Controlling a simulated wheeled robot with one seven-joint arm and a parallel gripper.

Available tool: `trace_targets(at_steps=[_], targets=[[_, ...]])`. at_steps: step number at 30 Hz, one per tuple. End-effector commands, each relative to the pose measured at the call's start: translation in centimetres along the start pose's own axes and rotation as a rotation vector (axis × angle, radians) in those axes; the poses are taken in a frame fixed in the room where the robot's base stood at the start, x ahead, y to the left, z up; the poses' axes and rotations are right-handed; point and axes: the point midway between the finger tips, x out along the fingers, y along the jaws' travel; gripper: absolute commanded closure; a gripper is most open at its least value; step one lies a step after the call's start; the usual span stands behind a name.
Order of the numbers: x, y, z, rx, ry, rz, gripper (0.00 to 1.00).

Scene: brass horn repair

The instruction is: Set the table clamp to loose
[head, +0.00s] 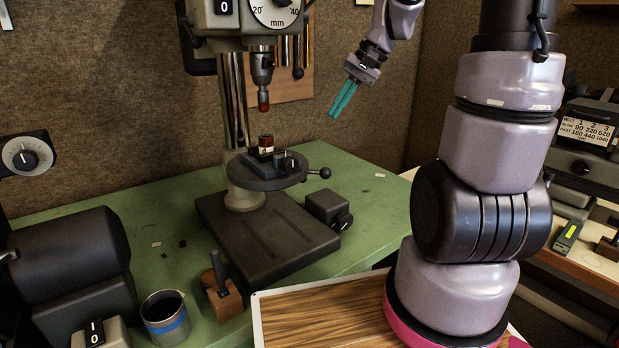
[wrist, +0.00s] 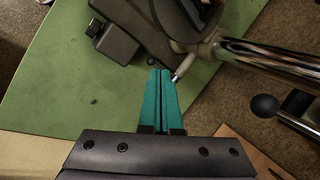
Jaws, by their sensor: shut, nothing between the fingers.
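The drill press has a round dark table (head: 270,182) on a steel column. A lever with a dark ball end (head: 325,173) sticks out to the right of this table. In the wrist view, a short silver lever (wrist: 183,68) comes off the pale collar (wrist: 200,42) around the chrome column (wrist: 275,62). I cannot tell for sure which lever is the table clamp, and no loose or tight marking shows. My gripper (head: 335,113) is shut and empty, in the air right of the press. Its teal fingertips (wrist: 160,73) appear beside the silver lever; contact cannot be told.
A dark box (head: 328,207) stands beside the press base (head: 275,245). A mug (head: 165,318) stands front left.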

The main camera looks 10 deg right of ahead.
Motion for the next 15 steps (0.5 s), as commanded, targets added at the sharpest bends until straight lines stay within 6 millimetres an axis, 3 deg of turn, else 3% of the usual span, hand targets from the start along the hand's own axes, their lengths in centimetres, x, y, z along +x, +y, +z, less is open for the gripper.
trace_targets(at_steps=[6,15], targets=[[5.8,1.8,-5.4,0.128,-0.132,-0.098,1.0],[13.7,5.6,-11.5,0.304,-0.251,-0.272,1.0]])
